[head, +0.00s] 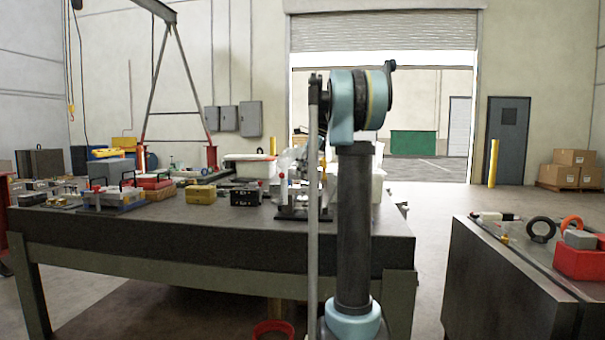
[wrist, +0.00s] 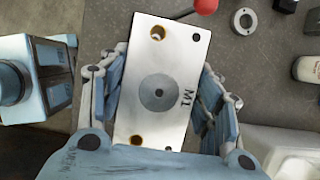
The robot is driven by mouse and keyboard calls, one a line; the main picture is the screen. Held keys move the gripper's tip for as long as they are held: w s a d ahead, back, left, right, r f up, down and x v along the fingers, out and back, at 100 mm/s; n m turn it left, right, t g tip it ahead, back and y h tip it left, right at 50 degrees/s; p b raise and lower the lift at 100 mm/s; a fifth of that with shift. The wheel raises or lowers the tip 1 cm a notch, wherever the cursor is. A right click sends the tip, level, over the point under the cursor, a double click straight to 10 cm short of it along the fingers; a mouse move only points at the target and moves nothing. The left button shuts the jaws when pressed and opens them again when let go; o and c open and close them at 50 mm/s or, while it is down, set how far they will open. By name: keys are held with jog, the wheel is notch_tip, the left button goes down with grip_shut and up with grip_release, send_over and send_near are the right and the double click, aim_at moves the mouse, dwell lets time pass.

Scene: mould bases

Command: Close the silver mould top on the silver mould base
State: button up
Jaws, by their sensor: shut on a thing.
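The silver mould top (wrist: 172,65) fills the middle of the wrist view, a bright rectangular plate marked M1 with a dark round centre and brassy corner holes. My gripper (wrist: 161,88) is shut on it, with blue-grey fingers along its left and right long sides. The plate is slightly tilted in the picture. I cannot make out the silver mould base; whatever lies under the plate is hidden. In the head view my own arm covers most of the work spot, and the gripper cannot be made out clearly.
A red ball knob (wrist: 206,6) stands just beyond the plate's far end. A metal ring (wrist: 244,21) lies to its right. In the head view the dark workbench (head: 200,232) carries a yellow box (head: 200,193), a black box (head: 246,195) and several red-and-silver items on the left.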

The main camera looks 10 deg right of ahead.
jog(key=shift+f, duration=1)
dwell(0.9)
jog(key=o, duration=1.9)
jog(key=v, duration=1.1)
jog(key=shift+d+r, duration=0.2)
jog(key=shift+r, duration=0.1)
jog(key=s+a+f+n+h, duration=0.1)
jog(key=s+a+f+n, duration=0.2)
jog(key=s+f+n, duration=0.65)
jog(key=s+a+f+n+h, duration=0.15)
jog(key=s+f, duration=0.55)
jog(key=s, duration=0.7)
jog(key=s+f+n, duration=0.3)
jog(key=s+f, duration=0.3)
jog(key=f, duration=0.2)
jog(key=s+f+n+h, duration=0.1)
jog(key=s+f+n, duration=0.3)
jog(key=s+f, duration=0.3)
jog(key=s+f+n, duration=0.3)
jog(key=s+f, duration=0.3)
jog(key=f, duration=0.5)
jog(key=shift+s+n+t+h, duration=0.15)
jog(key=shift+n+t+h, duration=0.2)
jog(key=shift+n+t, duration=0.05)
